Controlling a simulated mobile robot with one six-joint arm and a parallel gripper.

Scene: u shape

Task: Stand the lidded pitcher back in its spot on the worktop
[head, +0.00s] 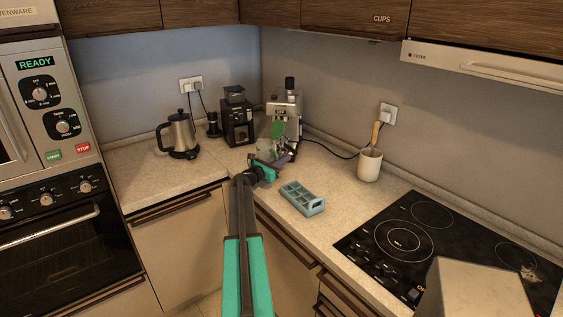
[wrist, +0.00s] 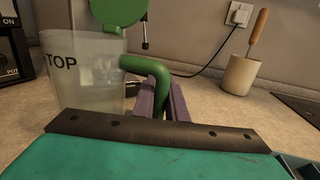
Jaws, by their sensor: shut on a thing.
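The lidded pitcher (head: 266,146) has a cloudy, see-through body, a green handle and a green lid. In the wrist view the pitcher's body (wrist: 88,78) is at left, with "TOP" on its side. It looks about upright, and the green lid (wrist: 118,12) rises above the rim, seemingly swung up. My gripper (head: 284,160) has its purple fingers shut on the green handle (wrist: 158,78). The pitcher is in front of the espresso machine at the back corner. Its base is hidden behind my gripper, so I cannot tell whether it touches the worktop (head: 330,165).
A steel espresso machine (head: 285,108), black grinder (head: 237,120) and kettle (head: 180,134) stand at the back. A blue-grey ice tray (head: 302,198) lies near the front edge. A utensil crock (head: 369,165) and black hob (head: 410,235) are at right. Bare worktop lies between tray and crock.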

